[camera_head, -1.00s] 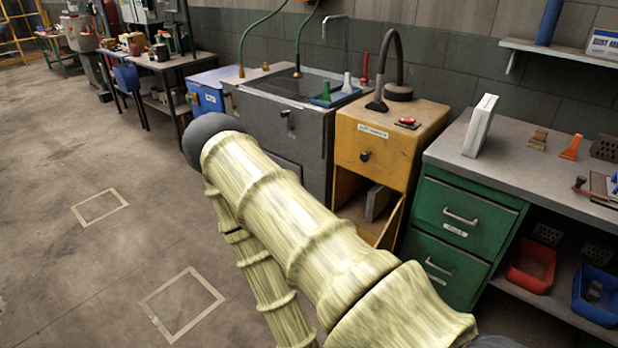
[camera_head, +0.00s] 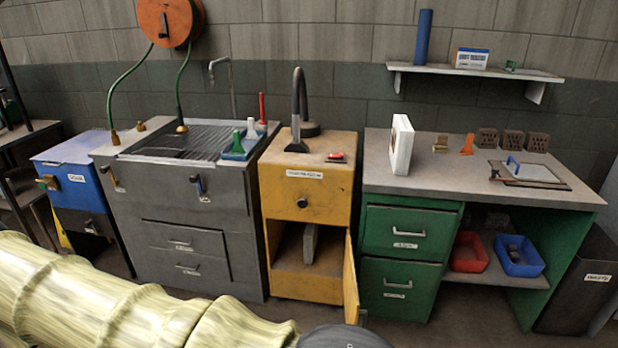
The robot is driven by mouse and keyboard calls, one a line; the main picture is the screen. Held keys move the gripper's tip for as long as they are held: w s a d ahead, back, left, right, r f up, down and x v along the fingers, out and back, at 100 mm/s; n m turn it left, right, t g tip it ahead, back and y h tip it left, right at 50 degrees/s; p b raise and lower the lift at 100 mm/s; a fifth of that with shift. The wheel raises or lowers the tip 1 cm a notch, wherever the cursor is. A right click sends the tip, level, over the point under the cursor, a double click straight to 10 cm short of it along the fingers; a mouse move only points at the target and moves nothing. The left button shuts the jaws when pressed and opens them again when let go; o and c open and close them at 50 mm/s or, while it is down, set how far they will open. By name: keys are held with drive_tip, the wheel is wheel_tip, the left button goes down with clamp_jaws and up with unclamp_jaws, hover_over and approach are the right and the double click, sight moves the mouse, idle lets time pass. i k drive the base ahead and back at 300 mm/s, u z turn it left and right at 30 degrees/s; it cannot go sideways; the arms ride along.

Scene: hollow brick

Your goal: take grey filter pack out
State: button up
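A grey filter pack (camera_head: 310,244) stands upright inside the lower compartment of the yellow cabinet (camera_head: 277,188). The cabinet's lower door (camera_head: 350,282) is swung open toward me, to the right of the opening. A white framed panel (camera_head: 402,145), also upright, stands on the workbench to the right; I cannot tell whether it is a filter. My arm, in a pale yellow sleeve, crosses the lower left of the view. My gripper is not visible, and nothing of its fingers shows.
A grey sink unit (camera_head: 190,222) stands left of the cabinet, a blue bin (camera_head: 75,180) beyond it. Right is a workbench with green drawers (camera_head: 405,232), red tray (camera_head: 468,252) and blue tray (camera_head: 519,257). A black hose (camera_head: 299,100) rises from the cabinet top.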

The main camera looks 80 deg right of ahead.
sight(311, 230)
drive_tip(key=z, duration=0.8)
drive_tip(key=i, duration=1)
drive_tip(key=z, duration=1.05)
